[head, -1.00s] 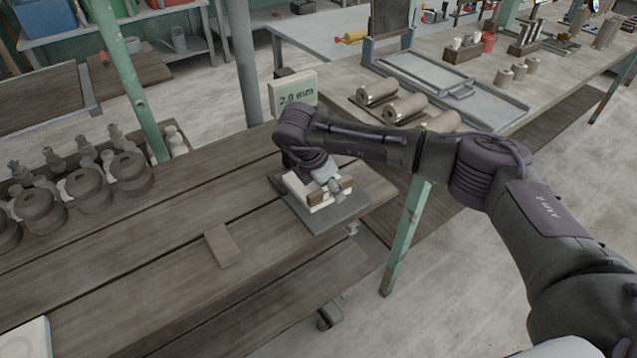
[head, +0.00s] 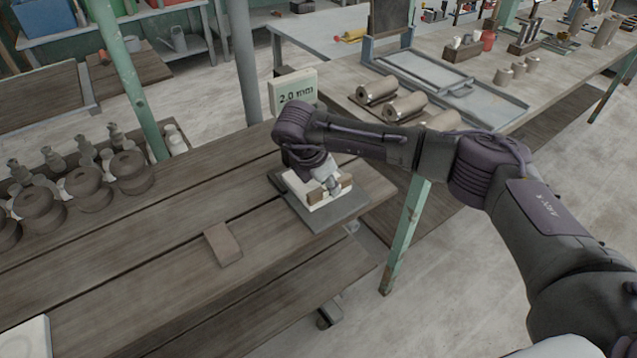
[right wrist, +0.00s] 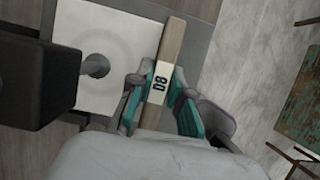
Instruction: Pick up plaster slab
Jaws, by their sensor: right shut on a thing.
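The plaster slab (head: 298,187) is a white square piece on a dark grey board (head: 338,215) near the table's right end. In the right wrist view the slab (right wrist: 95,25) shows a faint round mark, and a brown bar (right wrist: 172,42) with a white "08" label runs along its edge. My right gripper (head: 334,188) is over the slab's right side. In the right wrist view its teal-padded fingers (right wrist: 160,98) are shut on the bar, one on each side of the label. The slab looks flat, and I cannot tell whether it touches the board. My left gripper is not in view.
A "2.0 mm" sign (head: 296,92) stands behind the slab. A small brown block (head: 222,244) lies on the wooden table (head: 150,260), left of the board. Several clay pots (head: 90,188) stand at the left. Grey cylinders (head: 405,107) lie on another table. The table's middle is mostly clear.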

